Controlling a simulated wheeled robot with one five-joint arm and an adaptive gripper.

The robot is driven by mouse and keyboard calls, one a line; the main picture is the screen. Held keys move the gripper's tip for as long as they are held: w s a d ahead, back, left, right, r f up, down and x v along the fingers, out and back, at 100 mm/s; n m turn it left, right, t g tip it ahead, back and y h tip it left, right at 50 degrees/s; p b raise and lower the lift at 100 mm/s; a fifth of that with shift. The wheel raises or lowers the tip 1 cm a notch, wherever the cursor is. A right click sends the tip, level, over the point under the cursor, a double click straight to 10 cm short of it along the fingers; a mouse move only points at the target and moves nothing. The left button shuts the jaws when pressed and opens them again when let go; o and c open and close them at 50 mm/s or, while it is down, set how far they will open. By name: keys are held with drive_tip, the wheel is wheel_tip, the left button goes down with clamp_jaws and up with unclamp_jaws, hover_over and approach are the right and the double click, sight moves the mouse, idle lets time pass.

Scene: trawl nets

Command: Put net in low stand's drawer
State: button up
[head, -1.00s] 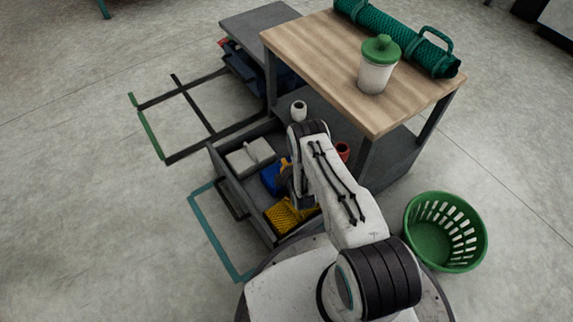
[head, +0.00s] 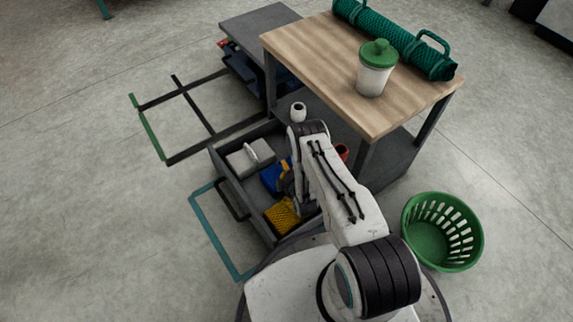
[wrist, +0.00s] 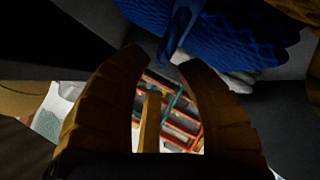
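A blue net bundle (head: 271,179) lies in an open grey drawer (head: 222,172) beside the wood-topped stand. In the wrist view the blue net (wrist: 222,25) is just beyond the fingertips, with its strap hanging near them. My gripper (wrist: 166,62) is open, with a gap between its tan fingers. In the head view my arm mostly hides it, low over the drawer. A yellow net (head: 283,214) and a pale grey bundle with a handle (head: 250,157) also lie in this drawer. A rolled green net (head: 395,38) lies on the wooden top. The low grey stand (head: 262,20) is behind.
A white jar with a green lid (head: 375,72) stands on the wooden top (head: 325,60). A green basket (head: 442,232) is on the floor at right. Dark and blue items (head: 245,70) sit below the low stand's top. Flat bar frames (head: 190,98) lie at left; floor beyond is clear.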

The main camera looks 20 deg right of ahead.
drive_tip(key=shift+p+v, duration=0.5)
drive_tip(key=shift+v, duration=0.7)
drive_tip(key=shift+p+v, duration=3.25)
drive_tip(key=shift+p, duration=0.9)
drive_tip(key=w+r+m+g, duration=0.2)
drive_tip(key=w+r, duration=0.9)
drive_tip(key=r, duration=0.5)
wheel_tip(320, 180, up, 16)
drive_tip(key=s+m+g, duration=0.1)
drive_tip(key=m+g, duration=0.1)
drive_tip(key=g, duration=0.1)
drive_tip(key=s+a+r+m+g, duration=0.1)
drive_tip(key=s+r+m+g, duration=0.15)
drive_tip(key=s+r, duration=1.3)
drive_tip(key=s+r+m+g, duration=0.1)
drive_tip(key=s+r, duration=0.1)
drive_tip(key=s, duration=0.7)
drive_tip(key=s+r+m+g, duration=0.1)
drive_tip(key=s+r+m, duration=0.1)
drive_tip(key=s, duration=0.7)
drive_tip(key=shift+s+a+r, duration=0.2)
drive_tip(key=shift+s+r, duration=0.1)
drive_tip(key=shift+r, duration=0.45)
